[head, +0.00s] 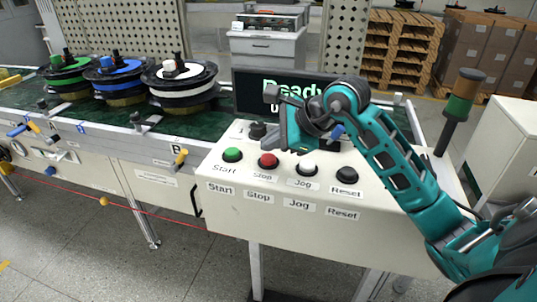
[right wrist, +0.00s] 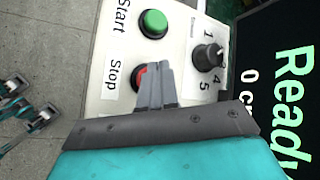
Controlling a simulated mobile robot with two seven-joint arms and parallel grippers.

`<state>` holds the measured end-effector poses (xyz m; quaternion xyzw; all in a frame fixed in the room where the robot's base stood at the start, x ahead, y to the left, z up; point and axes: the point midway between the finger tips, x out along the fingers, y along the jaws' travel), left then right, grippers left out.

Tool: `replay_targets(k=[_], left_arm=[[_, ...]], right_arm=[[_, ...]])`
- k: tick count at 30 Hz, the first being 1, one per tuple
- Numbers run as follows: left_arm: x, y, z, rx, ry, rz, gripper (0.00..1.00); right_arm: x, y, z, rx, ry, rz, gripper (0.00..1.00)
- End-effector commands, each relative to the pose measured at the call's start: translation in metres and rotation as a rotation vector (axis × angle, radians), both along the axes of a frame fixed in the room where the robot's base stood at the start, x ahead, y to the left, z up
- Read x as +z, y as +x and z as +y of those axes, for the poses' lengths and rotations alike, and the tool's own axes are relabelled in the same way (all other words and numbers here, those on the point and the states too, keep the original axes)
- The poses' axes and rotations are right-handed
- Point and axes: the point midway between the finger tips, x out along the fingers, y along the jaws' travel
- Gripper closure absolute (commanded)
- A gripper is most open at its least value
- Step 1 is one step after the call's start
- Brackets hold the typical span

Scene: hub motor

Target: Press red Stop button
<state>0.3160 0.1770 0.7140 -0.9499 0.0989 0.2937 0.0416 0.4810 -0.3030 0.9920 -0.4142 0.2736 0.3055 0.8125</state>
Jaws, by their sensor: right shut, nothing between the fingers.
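The red Stop button (head: 268,160) sits on the sloped white control panel (head: 235,190), between the green Start button (head: 232,155) and the white Jog button (head: 307,169). My right gripper (head: 283,146) is above the panel close to the Stop button, pointing down. In the right wrist view, its shut, empty fingers (right wrist: 156,86) cover part of the red button (right wrist: 139,77); only its left edge shows. I cannot tell whether the fingertips touch it. The green button (right wrist: 153,23) is clear of the fingers.
A black Reset button (head: 347,175) is at the right of the row. A dark selector knob (right wrist: 207,57) stands near the fingers. A screen (head: 250,92) reading "Ready" is behind the panel. A conveyor with several wheel hubs (head: 180,80) runs left. A signal tower (head: 460,100) stands right.

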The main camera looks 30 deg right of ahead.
Motion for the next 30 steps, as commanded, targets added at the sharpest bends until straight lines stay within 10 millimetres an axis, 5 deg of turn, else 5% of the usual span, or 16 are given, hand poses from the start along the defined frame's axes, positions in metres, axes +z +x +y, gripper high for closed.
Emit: replay_targets(k=[21, 30], left_arm=[[0.032, 0.000, 0.000, 0.000, 0.000, 0.000, 0.57], [0.030, -0.002, 0.000, 0.000, 0.001, 0.003, 0.57]], right_arm=[[0.051, 0.000, 0.000, 0.000, -0.001, -0.002, 1.00], [0.050, 0.000, 0.000, -0.001, 0.000, -0.001, 1.00]])
